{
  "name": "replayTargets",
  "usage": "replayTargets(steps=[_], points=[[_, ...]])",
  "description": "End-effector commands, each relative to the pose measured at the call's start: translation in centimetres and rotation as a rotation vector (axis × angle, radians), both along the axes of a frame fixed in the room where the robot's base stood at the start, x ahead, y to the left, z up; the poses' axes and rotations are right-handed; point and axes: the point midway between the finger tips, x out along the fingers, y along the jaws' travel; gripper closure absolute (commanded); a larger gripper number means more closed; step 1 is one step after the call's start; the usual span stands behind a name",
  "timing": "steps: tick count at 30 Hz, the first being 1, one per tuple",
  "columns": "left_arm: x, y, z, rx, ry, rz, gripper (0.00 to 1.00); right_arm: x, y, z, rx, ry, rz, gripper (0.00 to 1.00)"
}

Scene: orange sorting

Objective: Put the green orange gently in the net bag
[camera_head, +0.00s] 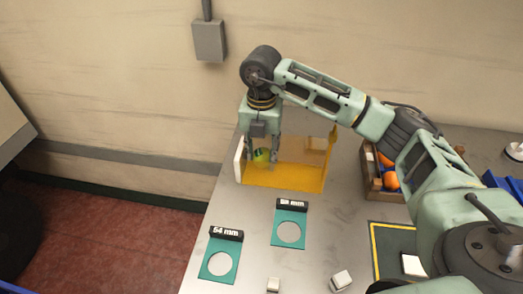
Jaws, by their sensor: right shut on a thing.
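The green orange (261,155) is between the fingers of my right gripper (262,157), at the back of the table. The gripper points down and is shut on it. Part of the orange is hidden by the fingers. Orange and gripper show in front of or inside a yellow-based holder (299,177) with a see-through upper part and a white left side (239,158); I cannot tell how high above its base they are. I cannot make out a net bag for sure. My left gripper is not in view.
A wooden crate (369,181) with oranges (390,181) stands right of the holder, partly behind my right arm. Two green plates with round holes, one marked 54 mm (219,264) and another (289,232), lie in front. Small white blocks (341,281) sit near the front edge.

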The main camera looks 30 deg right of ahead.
Motion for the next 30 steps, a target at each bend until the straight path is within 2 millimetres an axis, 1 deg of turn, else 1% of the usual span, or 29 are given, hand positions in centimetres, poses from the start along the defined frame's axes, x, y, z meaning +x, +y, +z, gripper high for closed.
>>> replayTargets(steps=[11,12,18,30], points=[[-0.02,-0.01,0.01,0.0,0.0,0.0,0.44,0.02,-0.01,0.02,0.0,-0.001,0.0,0.9],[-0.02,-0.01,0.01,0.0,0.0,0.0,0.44,0.02,-0.01,0.02,0.0,-0.001,0.0,0.59],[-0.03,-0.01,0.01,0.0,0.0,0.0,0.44,0.02,0.0,0.03,0.0,-0.001,0.0,0.42],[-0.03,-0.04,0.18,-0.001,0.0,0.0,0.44,0.02,0.01,0.24,0.001,-0.001,0.0,0.41]])
